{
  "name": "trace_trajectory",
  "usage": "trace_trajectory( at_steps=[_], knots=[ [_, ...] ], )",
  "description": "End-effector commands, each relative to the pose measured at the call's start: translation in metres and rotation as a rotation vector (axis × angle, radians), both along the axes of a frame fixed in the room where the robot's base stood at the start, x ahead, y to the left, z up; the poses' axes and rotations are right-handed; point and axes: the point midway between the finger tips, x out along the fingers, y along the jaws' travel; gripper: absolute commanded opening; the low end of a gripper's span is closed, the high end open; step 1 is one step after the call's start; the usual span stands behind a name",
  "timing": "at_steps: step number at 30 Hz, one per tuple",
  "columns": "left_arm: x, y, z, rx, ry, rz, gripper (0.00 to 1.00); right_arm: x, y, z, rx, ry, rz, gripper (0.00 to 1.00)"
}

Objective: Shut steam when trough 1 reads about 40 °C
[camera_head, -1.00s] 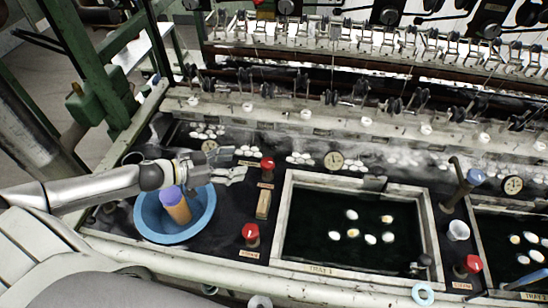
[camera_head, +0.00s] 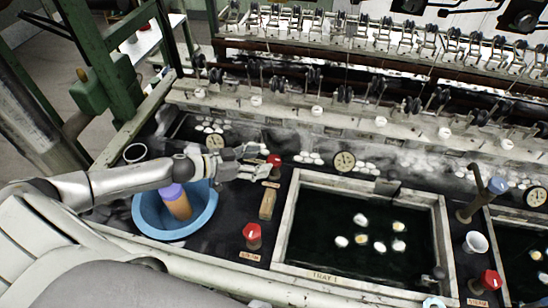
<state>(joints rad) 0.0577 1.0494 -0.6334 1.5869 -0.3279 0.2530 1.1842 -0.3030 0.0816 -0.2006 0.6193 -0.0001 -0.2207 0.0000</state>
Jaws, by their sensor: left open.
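My left gripper (camera_head: 255,163) reaches in from the left over the blue basin. Its fingers are open, with their tips right beside a red-capped knob (camera_head: 274,162); I cannot tell whether they touch it. A second red knob (camera_head: 252,233) with a white mark stands at the front left corner of a framed dark trough (camera_head: 325,268), labelled on its front edge. Several whitish cocoons (camera_head: 361,220) float in it. A round dial gauge (camera_head: 344,161) stands behind this trough; its reading is too small to tell. My right gripper is not in view.
A blue basin (camera_head: 208,217) holds an orange and purple cylinder (camera_head: 178,205) under my left arm. A wooden block (camera_head: 268,203) lies between the knobs. At right are a blue-topped lever (camera_head: 496,185), a white cup (camera_head: 476,242) and another red knob (camera_head: 490,279).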

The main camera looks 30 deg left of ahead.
Motion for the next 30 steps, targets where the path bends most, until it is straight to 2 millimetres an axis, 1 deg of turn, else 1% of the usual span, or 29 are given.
trace_trajectory(
  at_steps=[1,6,12,17,24,26,30],
  knots=[
    [0.007,-0.005,0.001,0.000,-0.004,-0.001,0.61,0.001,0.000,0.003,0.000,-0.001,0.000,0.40],
    [0.026,-0.019,-0.009,-0.001,-0.003,-0.001,0.61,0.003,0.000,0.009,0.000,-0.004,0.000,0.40],
    [0.041,-0.030,-0.019,-0.001,-0.002,-0.001,0.61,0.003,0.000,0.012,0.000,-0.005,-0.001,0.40],
    [0.045,-0.033,-0.023,0.000,0.000,-0.001,0.61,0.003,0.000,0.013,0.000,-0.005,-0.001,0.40],
    [0.045,-0.033,-0.023,0.000,0.000,-0.001,0.61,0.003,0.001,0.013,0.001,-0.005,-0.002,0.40],
    [0.045,-0.033,-0.023,0.000,0.000,-0.001,0.55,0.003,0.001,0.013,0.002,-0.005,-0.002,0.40],
    [0.045,-0.033,-0.023,0.000,0.000,-0.001,0.37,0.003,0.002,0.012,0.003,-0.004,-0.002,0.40]
  ],
)
